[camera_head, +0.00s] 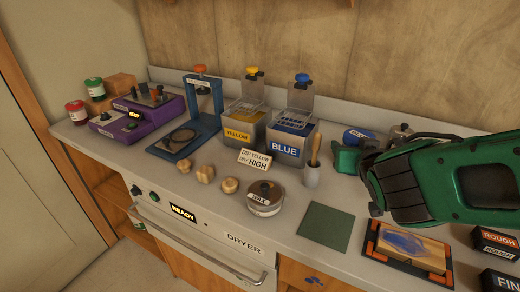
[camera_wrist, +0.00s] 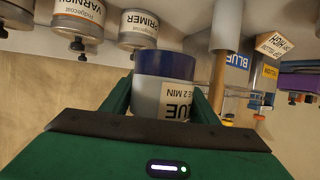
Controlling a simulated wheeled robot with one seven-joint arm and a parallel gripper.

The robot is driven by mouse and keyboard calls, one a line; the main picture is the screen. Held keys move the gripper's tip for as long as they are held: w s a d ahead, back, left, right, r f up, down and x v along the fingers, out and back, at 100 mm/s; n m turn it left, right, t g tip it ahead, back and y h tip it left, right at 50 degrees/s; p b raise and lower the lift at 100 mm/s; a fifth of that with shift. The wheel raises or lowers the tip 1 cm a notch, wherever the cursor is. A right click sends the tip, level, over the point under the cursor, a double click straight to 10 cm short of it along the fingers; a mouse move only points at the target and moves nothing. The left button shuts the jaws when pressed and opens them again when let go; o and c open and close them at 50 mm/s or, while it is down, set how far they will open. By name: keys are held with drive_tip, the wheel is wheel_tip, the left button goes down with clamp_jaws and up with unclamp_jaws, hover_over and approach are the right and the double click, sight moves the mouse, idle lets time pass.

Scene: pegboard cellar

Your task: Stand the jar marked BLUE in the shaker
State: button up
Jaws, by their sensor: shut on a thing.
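My green gripper (camera_wrist: 160,105) is at the right of the head view, shut on the jar marked BLUE (camera_wrist: 150,100). In the wrist view the jar has a blue band and a pale label that appears upside down, partly reading BLUE and 2 MIN. In the head view part of the jar (camera_head: 356,136) shows beyond my fingers; my gripper hides the rest. Whether it touches the counter is unclear. At the left stand a blue frame with an orange knob (camera_head: 205,105) and a purple machine (camera_head: 150,112). Their labels are too small to read, so I cannot tell which is the shaker.
YELLOW (camera_head: 237,135) and BLUE (camera_head: 285,149) tanks stand mid-counter, with a brush holder (camera_head: 312,176) and a WAX tin (camera_head: 265,198). Varnish (camera_wrist: 80,20) and primer (camera_wrist: 138,28) containers are near the held jar. Wooden knobs (camera_head: 205,174) lie near the front.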

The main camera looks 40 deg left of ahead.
sight(341, 186)
drive_tip(key=shift+w, duration=0.4)
drive_tip(key=shift+s+a, duration=0.1)
drive_tip(key=shift+a, duration=0.1)
wheel_tip(341, 186, down, 10)
idle(0.7)
drive_tip(key=o, duration=1.3)
drive_tip(key=shift+f, duration=0.1)
